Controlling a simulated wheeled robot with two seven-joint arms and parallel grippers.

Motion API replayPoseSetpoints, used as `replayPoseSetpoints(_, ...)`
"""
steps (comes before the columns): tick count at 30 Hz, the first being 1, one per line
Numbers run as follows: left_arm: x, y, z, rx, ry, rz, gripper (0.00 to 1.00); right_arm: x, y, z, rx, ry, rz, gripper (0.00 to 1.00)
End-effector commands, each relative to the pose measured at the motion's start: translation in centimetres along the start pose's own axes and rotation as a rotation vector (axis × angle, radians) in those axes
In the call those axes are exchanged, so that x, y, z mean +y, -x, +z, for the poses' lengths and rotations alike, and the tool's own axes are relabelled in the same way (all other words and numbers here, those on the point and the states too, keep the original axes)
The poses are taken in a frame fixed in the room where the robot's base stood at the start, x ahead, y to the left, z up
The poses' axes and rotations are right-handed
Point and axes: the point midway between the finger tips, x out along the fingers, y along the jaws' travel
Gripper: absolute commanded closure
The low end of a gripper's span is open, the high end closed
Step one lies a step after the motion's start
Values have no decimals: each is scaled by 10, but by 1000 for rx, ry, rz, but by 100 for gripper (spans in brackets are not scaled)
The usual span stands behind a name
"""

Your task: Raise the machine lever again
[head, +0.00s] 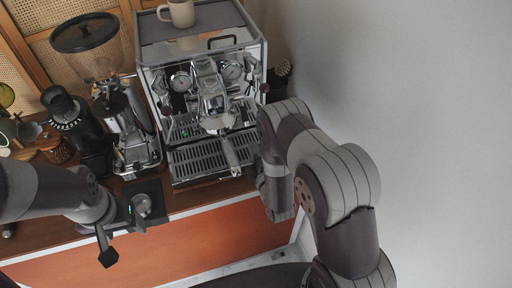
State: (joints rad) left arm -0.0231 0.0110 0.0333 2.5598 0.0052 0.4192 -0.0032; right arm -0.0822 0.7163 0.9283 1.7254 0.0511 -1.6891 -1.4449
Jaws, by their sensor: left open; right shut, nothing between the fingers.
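The chrome espresso machine (203,115) stands on the cart, with its shiny group head (212,100) at the front centre. I cannot clearly pick out the lever; the right side of the group is close to my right arm. My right gripper (256,178) is just right of the portafilter handle and drip tray, shut and empty, its fingertips partly hidden by its own body. My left gripper (120,236) is open and empty, low over the cart's front edge at the left.
A grinder (121,122) stands left of the machine, with a dark device (72,122) beside it. A black mat (150,190) with a small metal item (142,204) lies near my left gripper. A cup (181,13) sits on top of the machine. The wall is at the right.

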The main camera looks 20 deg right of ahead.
Motion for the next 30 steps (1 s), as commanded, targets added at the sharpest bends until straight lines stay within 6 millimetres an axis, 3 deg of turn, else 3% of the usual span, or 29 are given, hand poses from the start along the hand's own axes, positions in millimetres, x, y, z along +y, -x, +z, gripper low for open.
replayPoseSetpoints(3,0,5,-1,0,0,0,34,3,12,-1,8,97,88,100)
replayPoseSetpoints(7,0,2,0,0,0,0,34,4,5,-1,9,118,114,100)
replayPoseSetpoints(16,0,-12,2,0,0,0,34,9,-56,-2,10,116,114,100)
replayPoseSetpoints(30,0,-6,1,0,0,0,34,20,-57,-3,9,114,110,100)
